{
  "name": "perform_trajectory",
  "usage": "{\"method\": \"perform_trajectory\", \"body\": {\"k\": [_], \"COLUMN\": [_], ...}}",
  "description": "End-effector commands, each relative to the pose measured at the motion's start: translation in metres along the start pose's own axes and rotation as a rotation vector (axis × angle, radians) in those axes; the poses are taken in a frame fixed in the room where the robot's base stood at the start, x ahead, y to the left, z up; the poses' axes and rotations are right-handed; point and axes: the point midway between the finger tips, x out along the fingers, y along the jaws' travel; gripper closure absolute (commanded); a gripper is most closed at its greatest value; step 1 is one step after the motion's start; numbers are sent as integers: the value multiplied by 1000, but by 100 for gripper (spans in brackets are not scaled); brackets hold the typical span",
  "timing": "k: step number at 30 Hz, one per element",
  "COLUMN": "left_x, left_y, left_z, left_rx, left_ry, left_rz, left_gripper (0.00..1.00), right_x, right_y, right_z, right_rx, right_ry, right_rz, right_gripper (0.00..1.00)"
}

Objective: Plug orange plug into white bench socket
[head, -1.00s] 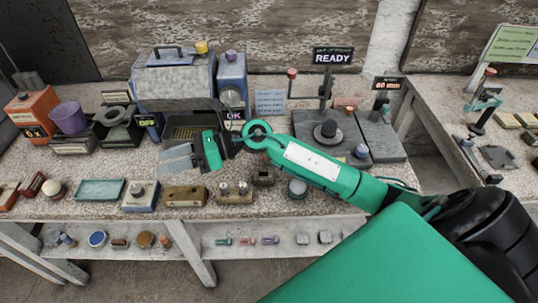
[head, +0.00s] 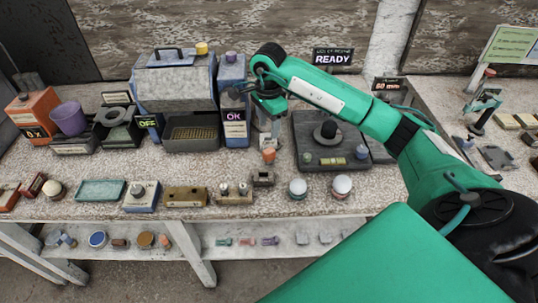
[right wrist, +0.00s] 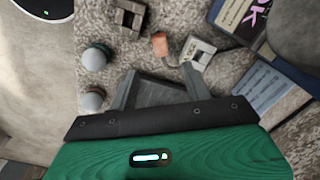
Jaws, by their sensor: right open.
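The orange plug (head: 269,155) stands on the speckled bench, in front of and below my right gripper (head: 268,108). In the right wrist view the plug (right wrist: 160,44) lies just beyond the open fingers, with clear space between. The white bench socket (right wrist: 199,51) is right beside the plug there; whether they touch is unclear. In the head view the socket (head: 264,140) is partly hidden behind the plug. My right gripper (right wrist: 160,88) is open and empty, above the bench, its fingers pointing down. My left gripper is in neither current view.
Left of the gripper stands a blue box with an OK sign (head: 235,115). Right is a dark plate with a round knob (head: 325,150). Two domed white pieces (head: 298,187) and a small grey block (head: 262,178) sit near the front edge.

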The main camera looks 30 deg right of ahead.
Motion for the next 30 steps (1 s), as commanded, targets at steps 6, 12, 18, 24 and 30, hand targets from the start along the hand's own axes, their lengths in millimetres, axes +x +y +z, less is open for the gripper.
{"method": "perform_trajectory", "body": {"k": [6, 12, 18, 24, 30], "left_x": [-12, -16, -25, -38, -40], "left_y": [0, 0, -1, -1, -1], "left_z": [-1, -2, -2, -4, -4], "left_rx": [0, 0, 0, 0, 0], "left_ry": [0, 0, 0, 0, 0], "left_rz": [0, 0, 0, 0, 0], "left_gripper": [48, 48, 48, 48, 48], "right_x": [43, 66, 79, 107, 121], "right_y": [2, 1, 1, 0, -1], "right_z": [1, 1, 1, -1, -1], "right_rx": [0, -1, 1, 1, 0], "right_ry": [-3, -5, -6, -6, -5], "right_rz": [6, 2, 4, 5, 1], "right_gripper": [51, 51, 51, 51, 51]}}
